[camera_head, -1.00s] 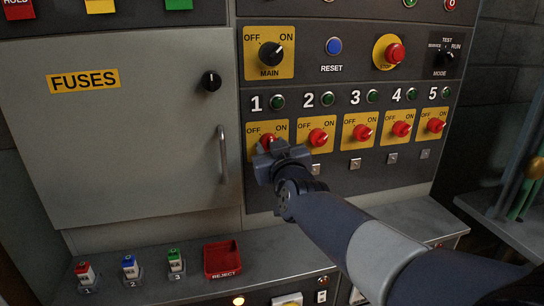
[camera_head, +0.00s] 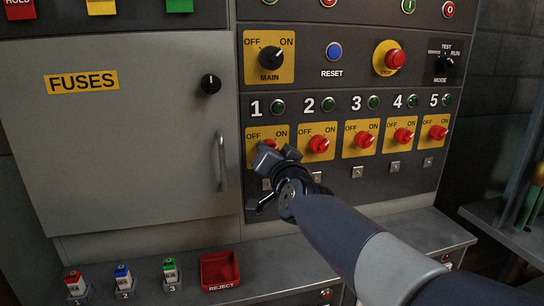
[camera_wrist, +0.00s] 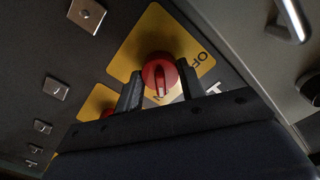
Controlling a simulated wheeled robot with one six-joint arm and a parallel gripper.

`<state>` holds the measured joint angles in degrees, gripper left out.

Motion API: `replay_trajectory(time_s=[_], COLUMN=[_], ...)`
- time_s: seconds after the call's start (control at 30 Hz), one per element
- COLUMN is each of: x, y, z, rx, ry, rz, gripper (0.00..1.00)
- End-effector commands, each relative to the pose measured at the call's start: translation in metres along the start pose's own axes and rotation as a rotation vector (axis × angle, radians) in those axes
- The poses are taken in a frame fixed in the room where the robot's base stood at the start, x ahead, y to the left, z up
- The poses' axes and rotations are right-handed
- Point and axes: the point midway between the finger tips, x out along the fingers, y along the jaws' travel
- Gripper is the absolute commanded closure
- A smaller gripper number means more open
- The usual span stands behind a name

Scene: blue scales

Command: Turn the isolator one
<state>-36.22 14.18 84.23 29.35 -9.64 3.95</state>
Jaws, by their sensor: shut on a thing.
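Isolator one is a red rotary knob (camera_head: 271,144) on a yellow OFF/ON plate (camera_head: 254,133) under the number 1. In the head view my gripper (camera_head: 274,153) covers its lower part. In the wrist view the knob (camera_wrist: 158,73) sits between my two dark fingers (camera_wrist: 160,88), and my gripper is shut on it. A pale mark on the knob points down in that picture, towards partly covered lettering. OFF stands to the right there. The green lamp (camera_head: 277,107) above looks dark.
Isolator two (camera_head: 319,144) is close to the right of my gripper, with more red knobs beyond it. The MAIN switch (camera_head: 271,58) is above. The fuse door handle (camera_head: 222,160) stands out at the left. A grey ledge (camera_head: 280,261) with a red reject tray (camera_head: 220,271) lies below.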

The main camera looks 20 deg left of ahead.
Motion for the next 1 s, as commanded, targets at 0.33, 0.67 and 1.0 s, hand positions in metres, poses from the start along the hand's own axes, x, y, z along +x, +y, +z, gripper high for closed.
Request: replay_trajectory(time_s=[0.33, 0.67, 1.0], x=[0.0001, 0.0001, 0.0], y=[0.0003, 0.0003, 0.0001], z=[0.0008, 0.0007, 0.0002], rx=[0.031, 0.031, 0.029], ry=[-0.002, -0.002, -0.001], rz=[0.001, 0.001, 0.0], gripper=[0.85, 0.55, 0.41])
